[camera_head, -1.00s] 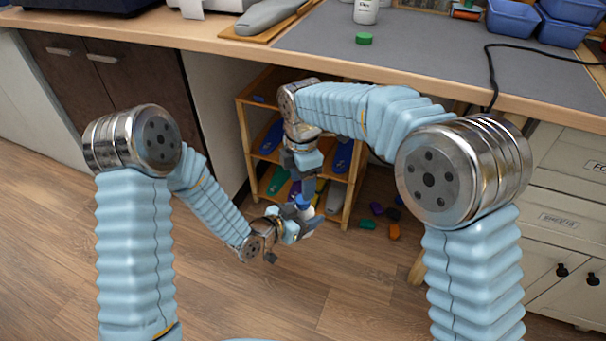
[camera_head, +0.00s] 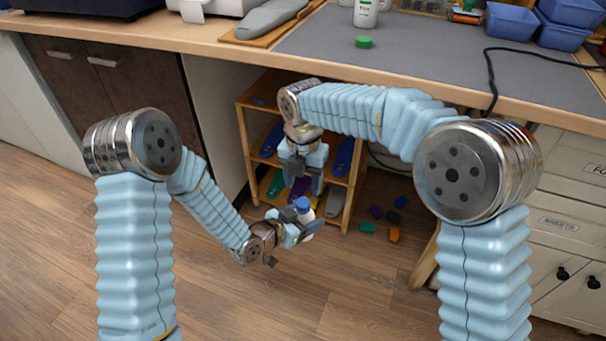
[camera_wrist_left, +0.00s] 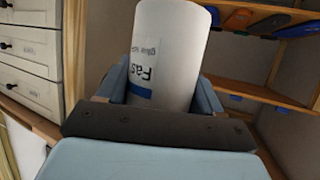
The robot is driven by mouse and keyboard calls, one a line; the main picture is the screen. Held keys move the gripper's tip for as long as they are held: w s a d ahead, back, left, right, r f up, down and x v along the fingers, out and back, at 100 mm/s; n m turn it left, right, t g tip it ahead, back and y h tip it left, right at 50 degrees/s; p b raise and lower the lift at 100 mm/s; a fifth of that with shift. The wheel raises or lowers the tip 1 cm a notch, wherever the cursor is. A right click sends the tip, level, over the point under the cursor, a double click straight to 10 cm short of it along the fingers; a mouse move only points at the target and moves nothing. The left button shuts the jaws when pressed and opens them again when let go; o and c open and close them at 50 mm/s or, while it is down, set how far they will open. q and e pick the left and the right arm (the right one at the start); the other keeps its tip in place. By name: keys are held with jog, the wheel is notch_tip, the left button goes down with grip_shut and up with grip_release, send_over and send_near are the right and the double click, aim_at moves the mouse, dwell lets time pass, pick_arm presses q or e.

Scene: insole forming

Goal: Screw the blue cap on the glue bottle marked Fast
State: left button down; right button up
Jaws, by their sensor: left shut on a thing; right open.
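The white glue bottle (camera_head: 306,217) is held by my left gripper (camera_head: 302,224), which is shut around its body in front of the shelf. In the left wrist view, the bottle (camera_wrist_left: 170,50) fills the space between the fingers, and its label shows "Fas" upside down. The blue cap (camera_head: 302,203) sits on top of the bottle in the head view; I cannot tell how tight it is. The left wrist view does not show the cap. My right gripper (camera_head: 302,184) is open and empty, pointing down just above the cap.
A wooden shelf (camera_head: 347,207) with coloured insoles stands close behind both grippers. Several coloured pieces (camera_head: 394,235) lie on the floor. The workbench (camera_head: 420,58) above carries a green cap (camera_head: 363,42), another white bottle (camera_head: 366,12) and blue bins (camera_head: 512,20).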

aim_at(303, 202)
notch_tip(303, 202, down, 6)
dwell(0.4)
grip_shut()
jog(key=m, duration=1.3)
